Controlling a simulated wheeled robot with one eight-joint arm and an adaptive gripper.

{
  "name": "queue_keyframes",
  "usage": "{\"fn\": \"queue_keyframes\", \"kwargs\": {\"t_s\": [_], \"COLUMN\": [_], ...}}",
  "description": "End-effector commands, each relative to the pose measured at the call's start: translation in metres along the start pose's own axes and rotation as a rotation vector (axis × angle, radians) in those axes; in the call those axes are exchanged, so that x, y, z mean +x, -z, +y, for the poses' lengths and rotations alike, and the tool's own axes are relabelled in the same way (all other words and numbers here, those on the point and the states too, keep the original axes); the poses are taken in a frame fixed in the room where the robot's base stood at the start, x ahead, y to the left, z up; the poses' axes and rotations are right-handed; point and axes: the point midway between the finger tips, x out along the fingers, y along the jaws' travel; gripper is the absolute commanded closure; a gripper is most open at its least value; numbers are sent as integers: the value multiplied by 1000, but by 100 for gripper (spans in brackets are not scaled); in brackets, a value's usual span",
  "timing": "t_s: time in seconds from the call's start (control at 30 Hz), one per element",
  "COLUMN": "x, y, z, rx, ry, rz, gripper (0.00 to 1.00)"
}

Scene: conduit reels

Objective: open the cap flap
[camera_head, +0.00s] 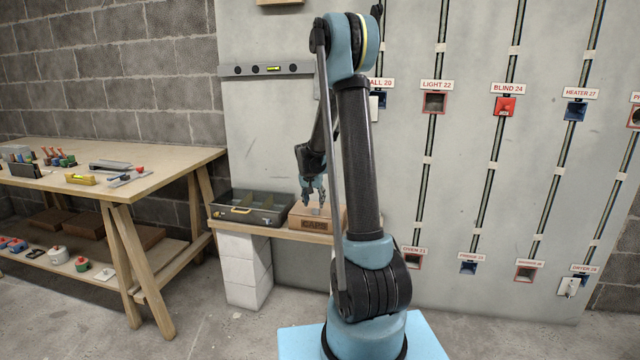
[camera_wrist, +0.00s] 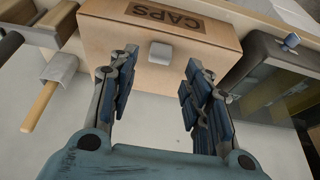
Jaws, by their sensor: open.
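The caps box (camera_head: 309,222) is a brown carton on the shelf against the wall panel, partly hidden behind my arm in the head view. In the wrist view the box (camera_wrist: 115,60) shows with the dark word CAPS on one face and a small light-grey rounded block (camera_wrist: 161,51) on it. Its face carries no clearly visible opening, so I cannot tell how the flap sits. My gripper (camera_head: 315,196) is just above the box. In the wrist view my gripper (camera_wrist: 158,90) is open, its fingers apart on either side of the grey block, with nothing between them seen held.
A grey compartment tray (camera_head: 250,207) stands left of the box on the shelf (camera_head: 270,231). A workbench (camera_head: 150,165) with tools is at the left. In the wrist view a wooden-handled tool (camera_wrist: 42,105) lies left of the box. The wall panel carries several labelled sockets, such as LIGHT 22 (camera_head: 434,103).

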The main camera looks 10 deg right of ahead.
Motion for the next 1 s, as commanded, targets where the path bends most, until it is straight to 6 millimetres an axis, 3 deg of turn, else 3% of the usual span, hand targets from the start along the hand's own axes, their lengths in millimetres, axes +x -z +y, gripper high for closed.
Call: {"fn": "queue_keyframes", "kwargs": {"t_s": [0.87, 1.0], "x": [-130, -139], "y": [0, -13], "z": [0, 13], "rx": [-1, -16], "ry": [-1, 1], "rz": [-1, -11], "gripper": [55, 55]}}
